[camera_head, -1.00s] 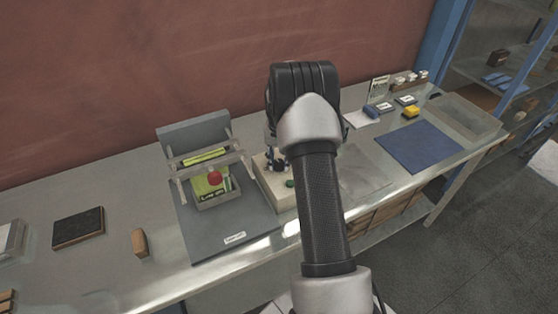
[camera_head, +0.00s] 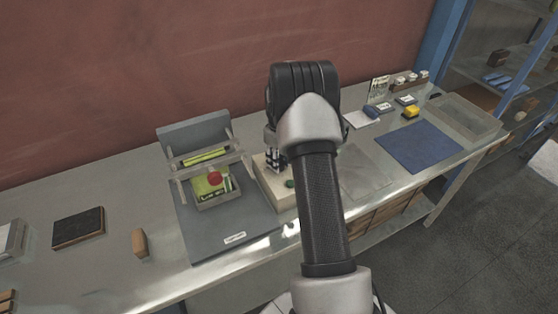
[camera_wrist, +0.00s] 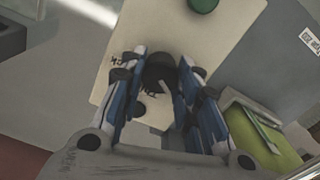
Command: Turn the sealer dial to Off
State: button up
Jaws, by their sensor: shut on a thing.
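The sealer dial (camera_wrist: 160,68) is a round black knob with a pale pointer line, on the top of a cream control box (camera_wrist: 172,28). In the wrist view my gripper (camera_wrist: 159,73) has one blue-and-black finger on each side of the dial and is shut on it. Small dark marks stand on the box around the dial, partly covered by the fingers and too small to read. In the head view my gripper (camera_head: 274,161) points down over the cream box (camera_head: 281,203); my arm hides part of it, and the dial cannot be made out there.
A green button (camera_head: 290,183) sits on the box near the dial. Left of the box stands the grey sealer (camera_head: 193,135) with a red knob (camera_head: 215,178) and a yellow-green packet. A blue mat (camera_head: 418,146) lies to the right.

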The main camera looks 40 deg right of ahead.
jog(key=shift+n, duration=0.4)
jog(key=o, duration=1.1)
jog(key=shift+c, duration=0.2)
notch_tip(320, 180, up, 12)
dwell(0.4)
